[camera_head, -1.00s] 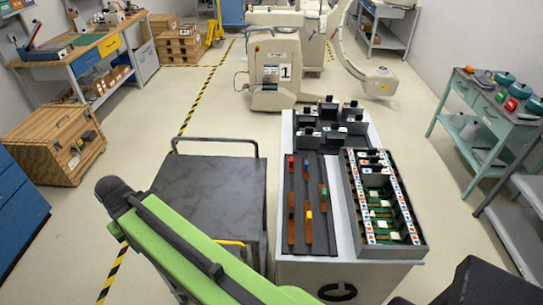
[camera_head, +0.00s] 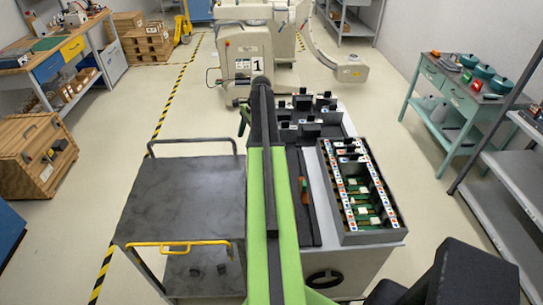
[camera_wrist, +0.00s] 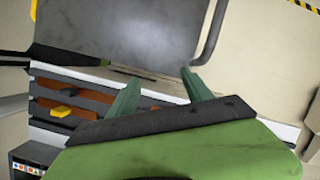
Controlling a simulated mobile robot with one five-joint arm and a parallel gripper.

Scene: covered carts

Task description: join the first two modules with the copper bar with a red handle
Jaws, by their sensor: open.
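Copper bars lie on a dark rack on the white cart, largely hidden behind my arm in the head view. One bar with a green handle (camera_head: 304,186) shows right of the arm. The red-handled bar cannot be picked out in either view now. The wrist view shows a bar with a yellow handle (camera_wrist: 62,111) and another copper bar (camera_wrist: 64,88) beside it. The black modules (camera_head: 311,116) stand at the cart's far end. My gripper (camera_wrist: 161,76) is open and empty, its green fingers apart over the rack's edge; in the head view it is mostly hidden behind the arm.
A grey box of circuit boards (camera_head: 330,200) stands on the cart's right side. A dark-topped trolley (camera_head: 185,200) with a yellow handle is close on the left; its top also shows in the wrist view (camera_wrist: 120,35). A teal table (camera_head: 450,95) stands right. Floor is clear between.

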